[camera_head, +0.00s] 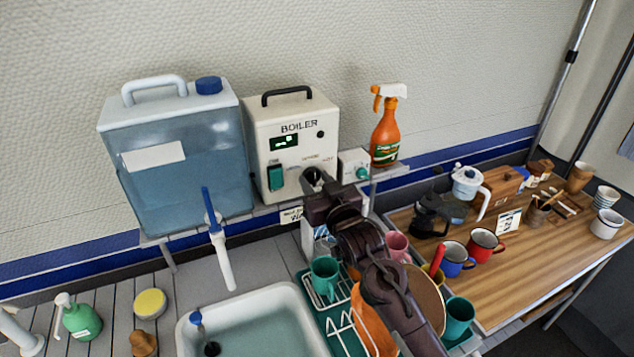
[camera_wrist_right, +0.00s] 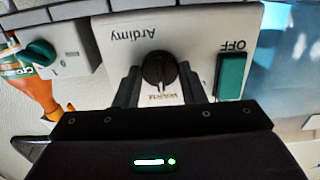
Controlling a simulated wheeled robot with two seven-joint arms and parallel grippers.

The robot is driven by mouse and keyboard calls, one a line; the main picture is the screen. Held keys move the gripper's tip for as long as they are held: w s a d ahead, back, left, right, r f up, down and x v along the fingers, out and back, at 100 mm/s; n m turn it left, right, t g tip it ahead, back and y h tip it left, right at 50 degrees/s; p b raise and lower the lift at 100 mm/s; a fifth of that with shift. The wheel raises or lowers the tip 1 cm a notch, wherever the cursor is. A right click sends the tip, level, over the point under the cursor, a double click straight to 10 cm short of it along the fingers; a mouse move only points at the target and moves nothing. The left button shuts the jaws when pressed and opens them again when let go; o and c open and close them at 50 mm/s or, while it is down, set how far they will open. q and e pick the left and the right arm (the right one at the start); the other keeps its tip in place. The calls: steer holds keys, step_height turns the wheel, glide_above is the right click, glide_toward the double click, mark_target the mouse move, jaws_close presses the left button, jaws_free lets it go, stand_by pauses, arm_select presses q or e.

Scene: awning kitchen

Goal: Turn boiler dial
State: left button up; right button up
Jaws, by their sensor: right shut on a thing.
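The boiler (camera_head: 291,132) is a cream box with a black top handle, a small green display and a green switch, standing on the shelf. Its dial (camera_wrist_right: 159,70) is a round black knob, seen close up and upside down in the right wrist view. My right gripper (camera_head: 316,178) reaches up to the boiler's lower front and hides most of the dial in the head view. In the wrist view its two fingers (camera_wrist_right: 159,84) stand on either side of the dial, shut on it. The green switch (camera_wrist_right: 231,77) beside the dial is marked OFF. My left gripper is not in view.
A blue water tank (camera_head: 180,165) stands left of the boiler. A small box with a green knob (camera_head: 354,166) and an orange spray bottle (camera_head: 386,132) stand to its right. Below are a sink (camera_head: 252,318) and a rack with mugs. A wooden table (camera_head: 505,265) holds several cups.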

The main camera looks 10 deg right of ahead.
steer(key=o, duration=1)
steer(key=shift+s, duration=0.1)
steer(key=shift+s+d+f+b, duration=0.1)
steer(key=shift+s+f+b, duration=0.05)
steer(key=shift+s+b, duration=0.2)
steer(key=s+b, duration=0.1)
steer(key=s, duration=0.2)
steer(key=s+d+b, duration=0.1)
steer(key=s, duration=0.2)
steer(key=shift+s+d, duration=0.15)
steer(key=shift+s, duration=0.25)
